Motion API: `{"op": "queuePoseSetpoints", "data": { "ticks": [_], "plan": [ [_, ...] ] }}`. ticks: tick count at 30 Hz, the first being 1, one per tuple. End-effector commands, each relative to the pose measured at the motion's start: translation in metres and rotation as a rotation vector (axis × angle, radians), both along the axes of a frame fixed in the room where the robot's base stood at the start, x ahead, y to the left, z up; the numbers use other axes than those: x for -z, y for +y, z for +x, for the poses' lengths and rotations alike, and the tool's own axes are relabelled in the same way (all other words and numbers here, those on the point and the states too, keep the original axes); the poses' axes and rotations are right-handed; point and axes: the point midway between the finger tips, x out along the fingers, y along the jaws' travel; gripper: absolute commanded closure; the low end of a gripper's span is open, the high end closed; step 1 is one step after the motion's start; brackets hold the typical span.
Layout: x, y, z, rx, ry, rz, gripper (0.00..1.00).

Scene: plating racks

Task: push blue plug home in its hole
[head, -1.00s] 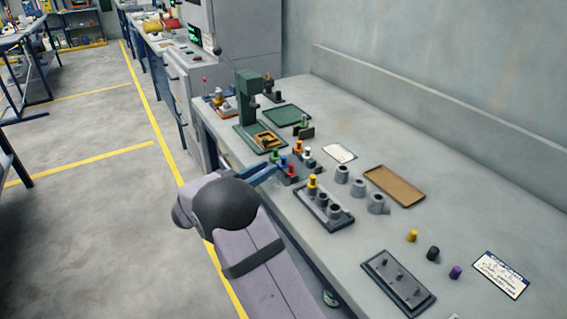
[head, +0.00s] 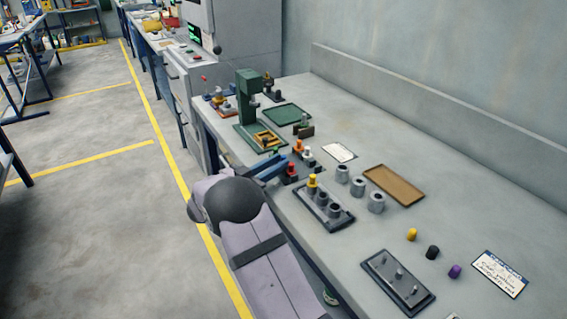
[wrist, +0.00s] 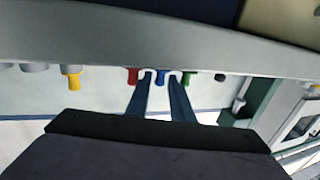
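The blue plug (wrist: 159,78) shows in the wrist view between the two blue fingertips of my gripper (wrist: 160,82), with a narrow gap on each side. The fingers are apart; I see no clear contact with the plug. A red plug (wrist: 133,77) is just left of the fingers and a green plug (wrist: 190,77) just right.
Orange (head: 298,146) and white (head: 308,153) plugs stand close behind the red one. A rack with a yellow plug (head: 312,182) and grey cylinders (head: 343,174) are to the right. A green press (head: 249,98) stands behind.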

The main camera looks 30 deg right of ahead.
Motion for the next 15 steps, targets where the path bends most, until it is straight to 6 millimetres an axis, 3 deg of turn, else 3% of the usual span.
{"op": "queuePoseSetpoints", "data": {
  "ticks": [6,15],
  "plan": [
    [-0.001,-0.026,0.007,0.002,0.0,0.0,0.79],
    [0.0,-0.031,0.009,0.0,0.0,0.0,0.79]
  ]
}}
